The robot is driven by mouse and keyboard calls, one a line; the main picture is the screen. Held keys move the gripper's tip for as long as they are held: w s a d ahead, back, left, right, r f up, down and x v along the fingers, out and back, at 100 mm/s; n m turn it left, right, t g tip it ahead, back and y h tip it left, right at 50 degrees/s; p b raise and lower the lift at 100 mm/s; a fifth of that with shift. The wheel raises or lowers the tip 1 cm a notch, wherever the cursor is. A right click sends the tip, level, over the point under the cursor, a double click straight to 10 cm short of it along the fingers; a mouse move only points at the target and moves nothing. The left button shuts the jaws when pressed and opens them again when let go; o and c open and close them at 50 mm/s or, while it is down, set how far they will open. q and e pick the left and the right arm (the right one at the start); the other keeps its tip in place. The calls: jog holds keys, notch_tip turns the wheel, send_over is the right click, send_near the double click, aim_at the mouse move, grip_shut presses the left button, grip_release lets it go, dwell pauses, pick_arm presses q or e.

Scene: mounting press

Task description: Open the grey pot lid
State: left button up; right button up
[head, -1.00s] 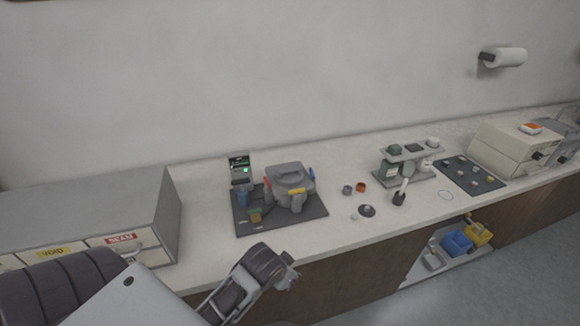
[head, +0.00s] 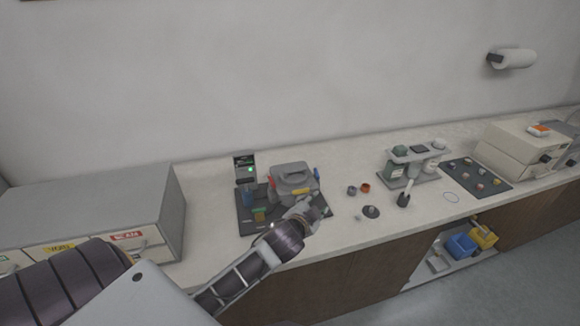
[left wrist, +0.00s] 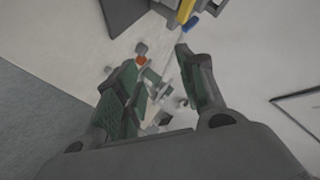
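The grey pot (head: 294,187) stands on a dark mat (head: 257,229) on the counter, with its grey lid (head: 292,172) on top. A yellow part shows on its front, a red one on its left and a blue one on its right. My left gripper (head: 302,210) is in front of the pot, close to its front right side. In the left wrist view my left gripper (left wrist: 160,58) has its two green-padded fingers apart with nothing held between them. A yellow and blue part (left wrist: 188,18) shows beyond the fingertips there. My right gripper is not in view.
A small device with a green light (head: 245,168) stands left of the pot. Small cups (head: 365,187) and a dark knobbed disc (head: 371,211) lie to the right. A grey drawer cabinet (head: 158,205) stands at the left. The counter behind the pot is clear.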

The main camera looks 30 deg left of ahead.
pick_arm(q)
jog(key=w+d+r+m+t+h, duration=0.1)
jog(key=w+d+r+m+h, duration=0.2)
jog(key=r+m+h, duration=0.3)
jog(key=w+d+r+m+t+h, duration=0.1)
jog(key=w+d+r+m+h, duration=0.25)
jog(key=r+m, duration=0.45)
jog(key=w+d+r+m+t+h, duration=0.25)
jog(key=r+m+h, duration=0.25)
jog(key=m, duration=0.3)
jog(key=a+f+m+g+y, duration=0.2)
jog(key=a+f+m+g, duration=0.1)
jog(key=a+m+g, duration=0.4)
jog(key=a+f+m+g+y, duration=0.2)
jog(key=a+f+m+g, duration=0.1)
jog(key=a+m+g, duration=0.4)
jog(key=s+a+r+y, duration=0.1)
jog(key=a+y, duration=0.2)
jog(key=a, duration=0.4)
jog(key=s+a+r+m+y, duration=0.1)
jog(key=a+y, duration=0.2)
jog(key=a, duration=0.4)
jog(key=shift+s+a, duration=0.25)
jog(key=shift+s, duration=0.05)
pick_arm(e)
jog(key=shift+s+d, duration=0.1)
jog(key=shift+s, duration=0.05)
